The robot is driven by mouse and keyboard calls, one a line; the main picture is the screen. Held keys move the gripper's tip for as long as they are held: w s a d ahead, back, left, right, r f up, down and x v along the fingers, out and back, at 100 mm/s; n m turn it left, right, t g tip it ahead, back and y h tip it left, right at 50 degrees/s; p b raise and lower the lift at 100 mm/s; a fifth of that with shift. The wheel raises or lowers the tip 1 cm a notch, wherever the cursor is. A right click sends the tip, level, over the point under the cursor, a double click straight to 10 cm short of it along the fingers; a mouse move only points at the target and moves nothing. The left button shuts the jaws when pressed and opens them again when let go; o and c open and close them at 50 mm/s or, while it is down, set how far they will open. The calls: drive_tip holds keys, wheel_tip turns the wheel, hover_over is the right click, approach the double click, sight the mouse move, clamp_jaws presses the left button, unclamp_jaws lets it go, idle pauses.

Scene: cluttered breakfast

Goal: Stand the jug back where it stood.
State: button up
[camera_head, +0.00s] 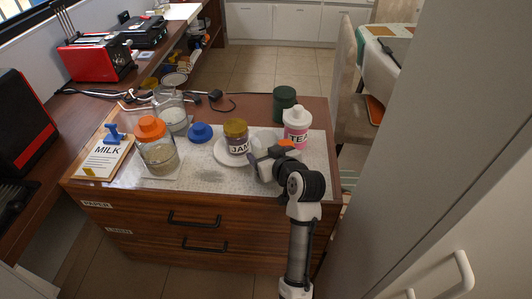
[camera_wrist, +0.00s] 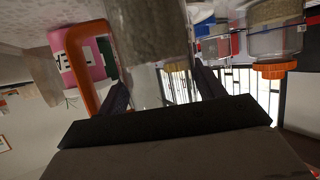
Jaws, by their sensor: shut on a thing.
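The jug (camera_wrist: 150,50) is clear glass with an orange handle. In the wrist view it fills the middle, between the two fingers of my gripper (camera_wrist: 163,92). In the head view my gripper (camera_head: 264,166) is over the right part of the speckled mat (camera_head: 225,183), in front of the pink TEA jar. An orange bit of the jug (camera_head: 286,143) shows above it there; most of the jug is hidden or hard to make out. I cannot tell whether its base touches the mat.
A JAM jar (camera_head: 236,137) stands on a white plate (camera_head: 221,151) left of my gripper. The TEA jar (camera_head: 296,128) and a green canister (camera_head: 284,104) are close behind. An orange-lidded jar (camera_head: 157,155) and MILK board (camera_head: 105,158) are at left. The mat's front middle is clear.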

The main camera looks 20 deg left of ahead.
drive_tip(key=shift+f, duration=0.35)
drive_tip(key=o, duration=1.8)
drive_tip(key=shift+f, duration=0.1)
drive_tip(key=p+v, duration=0.2)
drive_tip(key=v, duration=1.2)
